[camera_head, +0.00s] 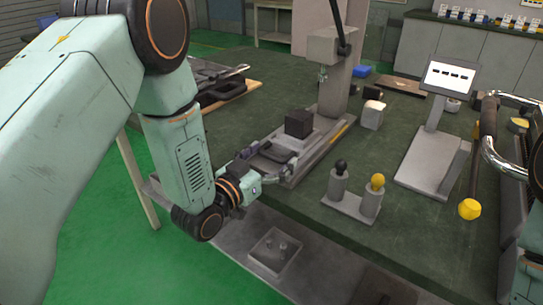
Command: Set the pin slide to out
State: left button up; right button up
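A grey fixture (325,140) with a tall column runs along the green-topped bench, with a black block (299,123) on it. At its near end is a dark, low slide-like part (279,152), with a small purple-grey piece (249,152) at its left. I cannot tell for sure which part is the pin slide or where it is set. My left gripper (268,180) is just in front of this near end, low at the bench edge. Its fingers are small and partly hidden, so I cannot tell their opening or any contact. My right gripper is not in view.
Two posts with black and yellow knobs stand on a grey base (347,207). A screen on a stand (450,78) is behind them at right. A chrome and black bar assembly (500,140) fills the right edge. A tray of tools (215,80) lies at the back left.

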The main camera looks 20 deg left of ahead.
pick_arm(q)
jog(key=c, duration=1.2)
jog(key=shift+c, duration=0.2)
jog(key=shift+s, duration=0.1)
jog(key=shift+s+a, duration=0.15)
jog(key=shift+s, duration=0.15)
jog(key=shift+s+a+p, duration=0.25)
jog(key=shift+s+p, duration=0.1)
jog(key=shift+s, duration=0.3)
jog(key=shift+w, duration=0.15)
jog(key=o, duration=1.6)
jog(key=shift+o, duration=0.2)
jog(key=shift+d, duration=0.1)
